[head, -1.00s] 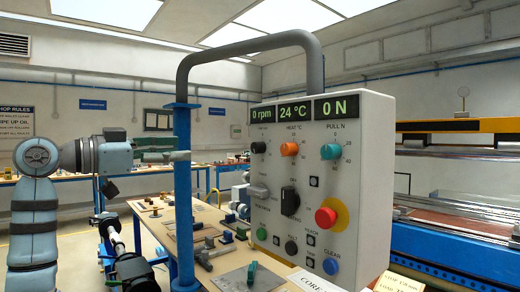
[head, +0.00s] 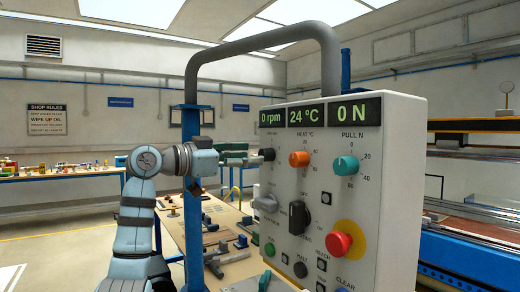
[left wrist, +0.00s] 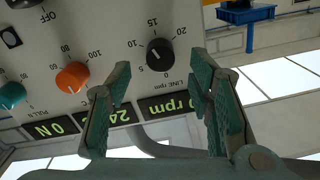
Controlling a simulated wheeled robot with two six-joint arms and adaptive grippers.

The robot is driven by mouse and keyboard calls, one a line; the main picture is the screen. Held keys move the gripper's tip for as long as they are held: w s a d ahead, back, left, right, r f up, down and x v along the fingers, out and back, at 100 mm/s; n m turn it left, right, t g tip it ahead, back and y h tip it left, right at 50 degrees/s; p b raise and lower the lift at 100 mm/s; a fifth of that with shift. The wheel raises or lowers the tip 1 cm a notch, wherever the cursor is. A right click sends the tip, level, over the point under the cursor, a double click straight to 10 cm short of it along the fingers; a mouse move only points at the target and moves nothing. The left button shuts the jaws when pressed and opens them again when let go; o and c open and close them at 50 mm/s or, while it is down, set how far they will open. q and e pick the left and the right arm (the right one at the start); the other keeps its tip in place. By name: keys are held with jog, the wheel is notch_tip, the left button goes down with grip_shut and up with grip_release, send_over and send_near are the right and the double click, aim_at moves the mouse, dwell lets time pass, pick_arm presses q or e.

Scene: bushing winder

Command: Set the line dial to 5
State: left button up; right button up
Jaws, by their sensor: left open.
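The line dial (head: 268,154) is a small black knob at the upper left of the control panel's face, under the rpm display (head: 271,117), which reads 0 rpm. In the left wrist view the picture is upside down, and the line dial (left wrist: 160,56) shows with its scale from 0 to 20. My left gripper (head: 250,158) is open in front of the panel, level with the line dial. In the wrist view its two green-grey fingers (left wrist: 160,78) stand either side of the knob in the picture; I see no contact. My right gripper is out of view.
The orange heat knob (head: 299,159) and teal pull knob (head: 346,165) sit right of the line dial. A grey tube handle (head: 262,42) arches over the panel.

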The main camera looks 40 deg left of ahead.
aim_at(259, 155)
pick_arm(q)
jog(key=p+x, duration=0.1)
jog(key=x, duration=0.3)
jog(key=shift+w+f, duration=0.1)
jog(key=shift+w, duration=0.25)
jog(key=shift+s, duration=0.35)
jog(key=shift+w, duration=0.15)
grip_shut()
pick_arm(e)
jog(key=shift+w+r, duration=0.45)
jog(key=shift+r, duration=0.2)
